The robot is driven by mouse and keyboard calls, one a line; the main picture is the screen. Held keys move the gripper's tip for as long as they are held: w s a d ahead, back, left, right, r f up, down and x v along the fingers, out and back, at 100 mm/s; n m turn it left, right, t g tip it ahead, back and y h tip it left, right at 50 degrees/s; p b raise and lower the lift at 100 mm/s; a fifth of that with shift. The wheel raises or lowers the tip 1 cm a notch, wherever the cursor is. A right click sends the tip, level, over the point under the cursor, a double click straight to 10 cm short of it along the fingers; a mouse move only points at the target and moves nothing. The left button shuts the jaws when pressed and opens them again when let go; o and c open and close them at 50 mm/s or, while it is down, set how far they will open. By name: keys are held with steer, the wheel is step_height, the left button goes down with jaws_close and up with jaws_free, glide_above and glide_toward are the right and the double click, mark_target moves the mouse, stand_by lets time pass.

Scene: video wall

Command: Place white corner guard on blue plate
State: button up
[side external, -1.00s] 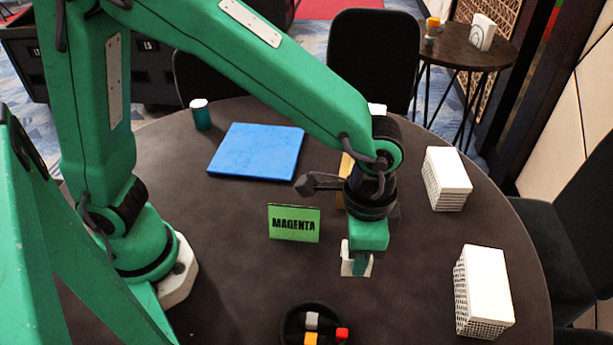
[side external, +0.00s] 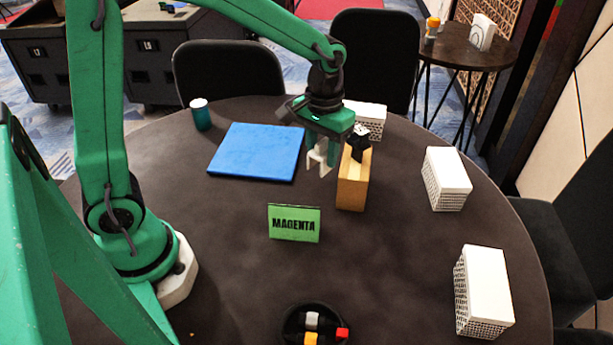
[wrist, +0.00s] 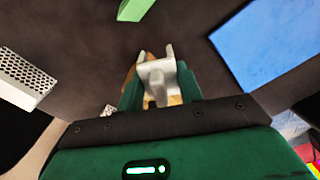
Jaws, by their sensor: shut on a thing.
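The white corner guard (side external: 317,157) is held in my gripper (side external: 322,147), raised above the table to the right of the blue plate. In the wrist view the corner guard (wrist: 158,78) sits between the two green fingers of my gripper (wrist: 160,85), which are shut on it. The blue plate (side external: 257,152) lies flat on the table at the back left, with nothing on it. It also shows at the upper right of the wrist view (wrist: 270,42).
A wooden block (side external: 353,185) with a black top piece stands just right of my gripper. A green MAGENTA sign (side external: 294,223) stands mid-table. White perforated boxes (side external: 447,170) (side external: 487,280) stand at the right. A teal can (side external: 201,115) is behind the plate; a dark bowl (side external: 287,330) is in front.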

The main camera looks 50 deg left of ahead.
steer(key=a+n, duration=0.6)
steer(key=a, duration=0.8)
steer(key=shift+s+a+r, duration=0.25)
steer(key=shift+s+r, duration=0.1)
steer(key=shift+s, duration=0.05)
glide_above(259, 147)
step_height(259, 147, down, 7)
steer(key=shift+f, duration=2.05)
steer(key=shift+f, duration=0.15)
steer(key=o, duration=1)
